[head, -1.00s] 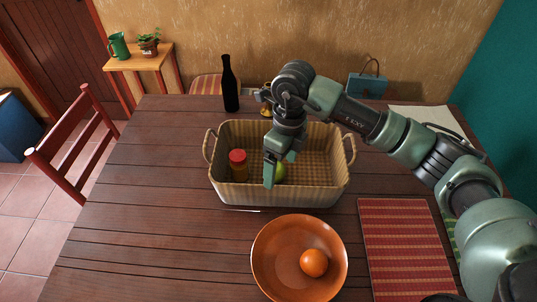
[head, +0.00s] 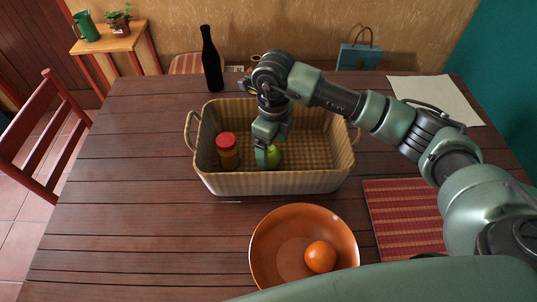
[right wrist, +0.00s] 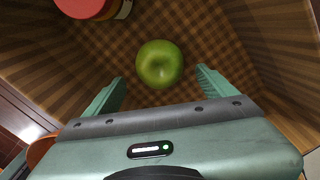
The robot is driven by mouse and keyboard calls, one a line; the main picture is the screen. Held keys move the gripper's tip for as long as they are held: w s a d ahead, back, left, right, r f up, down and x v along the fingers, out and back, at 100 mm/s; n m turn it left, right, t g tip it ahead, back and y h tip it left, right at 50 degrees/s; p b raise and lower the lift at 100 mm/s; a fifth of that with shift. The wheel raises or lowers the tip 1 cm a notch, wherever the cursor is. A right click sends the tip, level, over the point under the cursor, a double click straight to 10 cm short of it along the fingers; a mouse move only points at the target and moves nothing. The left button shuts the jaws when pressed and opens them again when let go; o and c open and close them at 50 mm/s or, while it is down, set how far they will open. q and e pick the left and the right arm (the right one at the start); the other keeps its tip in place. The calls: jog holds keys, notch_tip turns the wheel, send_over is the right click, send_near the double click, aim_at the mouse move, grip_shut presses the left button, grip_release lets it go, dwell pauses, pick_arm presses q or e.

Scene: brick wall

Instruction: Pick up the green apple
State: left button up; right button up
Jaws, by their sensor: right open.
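The green apple (head: 274,156) lies inside the wicker basket (head: 320,182) on the table, partly hidden behind my right gripper in the head view. In the right wrist view the apple (right wrist: 160,64) sits on the checked basket floor, a little beyond the fingertips and between their lines. My right gripper (head: 263,160) reaches down into the basket at the apple. Its two fingers (right wrist: 160,85) are apart, with nothing between them. My left gripper is not in view.
A jar with a red lid (head: 227,150) stands in the basket left of the apple; it also shows in the right wrist view (right wrist: 95,8). An orange bowl (head: 270,262) holding an orange (head: 320,257) is in front. A dark bottle (head: 211,60) stands behind the basket.

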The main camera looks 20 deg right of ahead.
aim_at(271, 150)
jog(key=f, duration=0.4)
jog(key=shift+w+f+p, duration=0.2)
jog(key=shift+p, duration=0.15)
jog(key=c, duration=1.6)
jog(key=shift+r, duration=0.1)
jog(key=shift+c, duration=0.2)
